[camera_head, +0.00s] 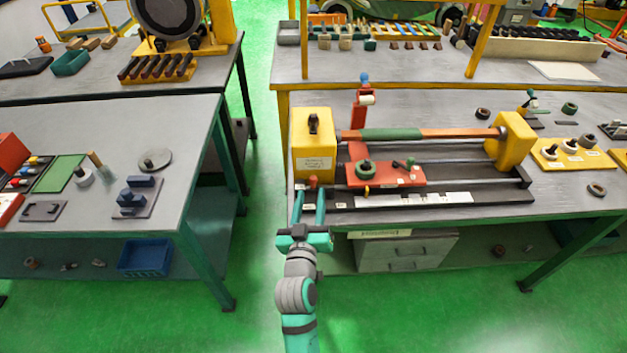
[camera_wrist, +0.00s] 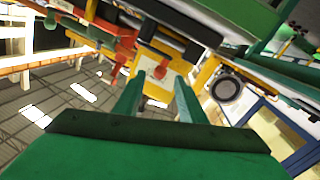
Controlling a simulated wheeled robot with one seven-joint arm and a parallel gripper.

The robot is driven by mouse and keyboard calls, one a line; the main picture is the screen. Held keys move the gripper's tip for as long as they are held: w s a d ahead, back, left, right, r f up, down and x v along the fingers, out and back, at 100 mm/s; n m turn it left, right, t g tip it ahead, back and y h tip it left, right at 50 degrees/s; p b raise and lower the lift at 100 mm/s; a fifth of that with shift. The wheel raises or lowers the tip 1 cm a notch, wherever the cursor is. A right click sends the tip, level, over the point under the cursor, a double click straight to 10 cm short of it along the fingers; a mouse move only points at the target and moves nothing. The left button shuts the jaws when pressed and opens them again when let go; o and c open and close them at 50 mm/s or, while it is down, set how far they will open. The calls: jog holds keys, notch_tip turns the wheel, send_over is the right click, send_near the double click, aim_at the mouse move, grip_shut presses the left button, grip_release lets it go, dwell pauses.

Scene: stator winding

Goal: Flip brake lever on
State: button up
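The winding machine stands on the right workbench, with a yellow headstock (camera_head: 313,150) at its left end. A small lever with a red-orange knob (camera_head: 313,181) sits low at the front of the headstock; I take it for the brake lever. A black lever or switch (camera_head: 313,123) stands upright on the headstock's top. My gripper (camera_head: 308,196) is open, its two teal fingers pointing at the headstock's lower front, close to the red-orange knob. In the wrist view a small red-orange knob (camera_wrist: 160,72) shows between the fingertips (camera_wrist: 161,80). Whether the fingers touch it, I cannot tell.
A green-and-orange shaft (camera_head: 400,134) runs from the headstock to a yellow tailstock (camera_head: 510,140). A red carriage (camera_head: 385,174) sits on the rails below. A drawer unit (camera_head: 405,250) is under the bench. A green floor aisle separates the left workbench (camera_head: 130,115).

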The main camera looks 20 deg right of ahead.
aim_at(313, 184)
jog(key=x, duration=0.7)
grip_shut()
